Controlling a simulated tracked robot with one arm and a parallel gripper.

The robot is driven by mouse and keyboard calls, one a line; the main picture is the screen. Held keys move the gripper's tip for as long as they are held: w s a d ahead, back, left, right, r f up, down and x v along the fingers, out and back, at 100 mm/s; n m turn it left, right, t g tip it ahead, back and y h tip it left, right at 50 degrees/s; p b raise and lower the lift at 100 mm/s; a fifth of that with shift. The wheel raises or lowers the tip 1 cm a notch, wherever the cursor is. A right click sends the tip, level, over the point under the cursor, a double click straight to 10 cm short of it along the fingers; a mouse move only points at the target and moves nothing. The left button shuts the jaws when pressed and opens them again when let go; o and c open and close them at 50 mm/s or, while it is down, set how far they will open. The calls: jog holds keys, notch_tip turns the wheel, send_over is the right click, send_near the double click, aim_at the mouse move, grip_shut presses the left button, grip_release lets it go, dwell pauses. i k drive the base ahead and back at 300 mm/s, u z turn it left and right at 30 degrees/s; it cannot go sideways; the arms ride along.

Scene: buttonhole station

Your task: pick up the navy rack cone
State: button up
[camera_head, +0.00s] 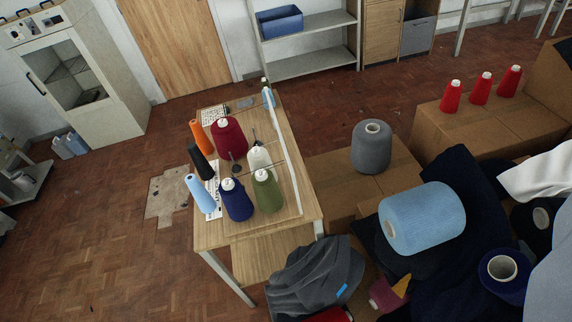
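The navy rack cone (237,203) stands upright near the front of a small wooden table (207,236); its top is pale. An olive green cone (267,194) stands close to its right. A light blue cone (201,195) leans at the table's left edge, a little to its left. A white cone (259,160) and a crimson cone (229,138) stand farther back. My gripper does not show in this view.
Orange (201,136) and black (200,162) cones lean along the table's left edge. Thin rack pins rise among the cones. A grey cloth (315,276) lies front right. Cardboard boxes (400,163) with yarn cones and fabric fill the right. Floor left of the table is mostly clear.

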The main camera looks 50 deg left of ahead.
aim_at(240, 207)
jog(key=z, duration=2.25)
jog(key=k, duration=2.45)
jog(key=u, duration=1.7)
jog(key=i, duration=1)
jog(key=u, duration=0.1)
